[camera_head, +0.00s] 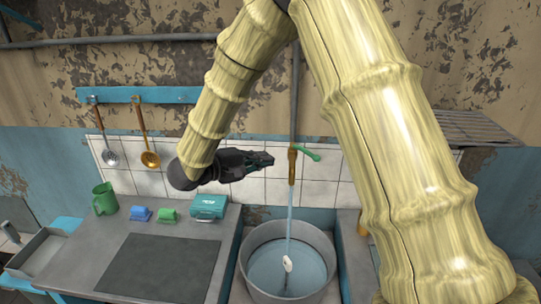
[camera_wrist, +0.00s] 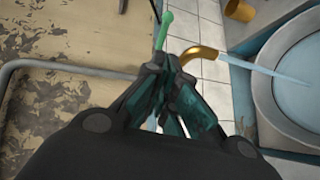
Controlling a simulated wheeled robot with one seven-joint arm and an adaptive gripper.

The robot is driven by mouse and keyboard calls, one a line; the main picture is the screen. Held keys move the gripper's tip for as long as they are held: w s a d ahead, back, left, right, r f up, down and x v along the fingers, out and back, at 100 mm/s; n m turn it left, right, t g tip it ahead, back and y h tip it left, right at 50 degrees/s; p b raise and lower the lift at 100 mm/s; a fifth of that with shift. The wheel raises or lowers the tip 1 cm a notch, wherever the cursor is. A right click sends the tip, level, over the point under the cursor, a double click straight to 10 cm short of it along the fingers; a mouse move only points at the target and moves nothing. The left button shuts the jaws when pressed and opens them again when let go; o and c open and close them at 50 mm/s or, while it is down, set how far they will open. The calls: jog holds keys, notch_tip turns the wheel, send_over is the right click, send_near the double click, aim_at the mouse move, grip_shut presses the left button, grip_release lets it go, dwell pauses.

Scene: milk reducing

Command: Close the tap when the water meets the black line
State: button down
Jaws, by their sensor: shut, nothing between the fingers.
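The tap (camera_head: 292,165) has a brass spout and a green lever handle (camera_head: 306,152) that points to the right in the head view. A stream of water (camera_head: 290,215) runs from it into a round grey metal basin (camera_head: 250,282). Water (camera_head: 270,268) covers the basin's bottom, and a small white object (camera_head: 287,263) shows in the stream. I cannot make out a black line. My gripper (camera_head: 270,160) is shut and empty, just left of the tap. In the wrist view the green handle (camera_wrist: 163,30) and brass spout (camera_wrist: 203,51) show just beyond the fingers (camera_wrist: 165,70).
A grey counter at left holds a green mug (camera_head: 104,199), blue cup (camera_head: 141,214), green cup (camera_head: 168,215) and teal box (camera_head: 209,207). A ladle (camera_head: 149,158) and a skimmer (camera_head: 108,155) hang on the wall. A vertical pipe (camera_head: 294,95) rises above the tap.

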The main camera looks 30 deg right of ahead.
aim_at(304, 152)
jog(key=p+x, duration=0.5)
jog(key=x, duration=0.8)
jog(key=shift+s+d, duration=0.1)
jog(key=shift+f, duration=0.1)
